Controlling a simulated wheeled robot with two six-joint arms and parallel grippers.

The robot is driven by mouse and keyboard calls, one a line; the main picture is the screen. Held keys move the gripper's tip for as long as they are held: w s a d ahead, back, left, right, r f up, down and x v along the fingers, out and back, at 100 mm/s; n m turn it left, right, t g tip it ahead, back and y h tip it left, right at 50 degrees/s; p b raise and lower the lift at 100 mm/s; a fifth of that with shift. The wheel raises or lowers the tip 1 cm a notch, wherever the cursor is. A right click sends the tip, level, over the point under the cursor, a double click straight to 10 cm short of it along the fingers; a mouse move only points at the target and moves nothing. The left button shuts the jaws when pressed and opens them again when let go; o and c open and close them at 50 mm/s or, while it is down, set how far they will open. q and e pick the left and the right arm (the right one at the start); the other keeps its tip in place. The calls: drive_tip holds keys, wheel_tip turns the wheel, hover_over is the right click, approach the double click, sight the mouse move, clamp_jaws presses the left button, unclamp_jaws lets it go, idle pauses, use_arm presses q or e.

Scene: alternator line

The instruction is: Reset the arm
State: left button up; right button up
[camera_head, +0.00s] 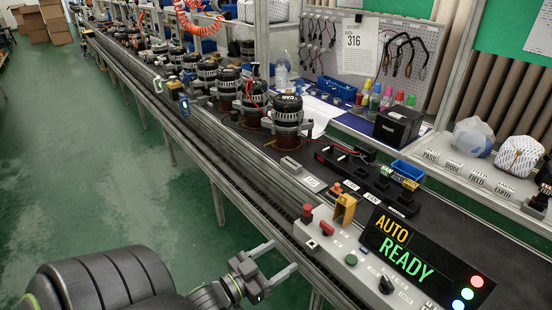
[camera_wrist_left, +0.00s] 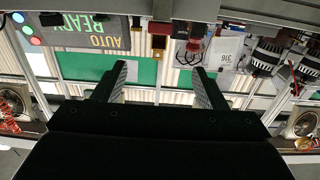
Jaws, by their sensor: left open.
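My left gripper (camera_head: 281,257) is in the lower middle of the head view, in front of the line's near edge and beside the control panel (camera_head: 345,250). Its two fingers are apart with nothing between them. In the left wrist view, the fingers of the left gripper (camera_wrist_left: 160,78) also stand apart and empty, and the scene behind appears upside down. My dark left arm (camera_head: 100,280) comes in from the lower left. I do not see my right gripper.
The display (camera_head: 408,250) reads AUTO READY. A red button (camera_head: 307,210) and a yellow bracket (camera_head: 344,208) stand near the panel. Several alternators (camera_head: 287,114) line the conveyor. A black box (camera_head: 397,127) and bottles stand behind. The green floor (camera_head: 130,165) at left is clear.

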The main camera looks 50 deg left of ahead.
idle(0.4)
use_arm(q)
drive_tip(key=s+a+f+n+g+y, duration=0.1)
drive_tip(key=s+a+f+g, duration=0.15)
drive_tip(key=f, duration=0.75)
drive_tip(key=s+a+f+g+y, duration=0.1)
drive_tip(key=s+f+g, duration=0.2)
drive_tip(key=f, duration=0.7)
drive_tip(key=s+a+f+n+g+y, duration=0.1)
drive_tip(key=s+f+g+y, duration=0.15)
drive_tip(key=f, duration=0.75)
drive_tip(key=s+d+f+g+h, duration=0.1)
drive_tip(key=s+d+f+g, duration=0.3)
drive_tip(key=s+f, duration=0.4)
drive_tip(key=s+d+f+g+h, duration=0.1)
drive_tip(key=s+d+f+g, duration=0.3)
drive_tip(key=s+f, duration=0.4)
drive_tip(key=s, duration=0.4)
drive_tip(key=shift+s+d+f+g+p, duration=0.15)
drive_tip(key=shift+s+d+g+p, duration=0.15)
drive_tip(key=shift+s+g+p, duration=0.1)
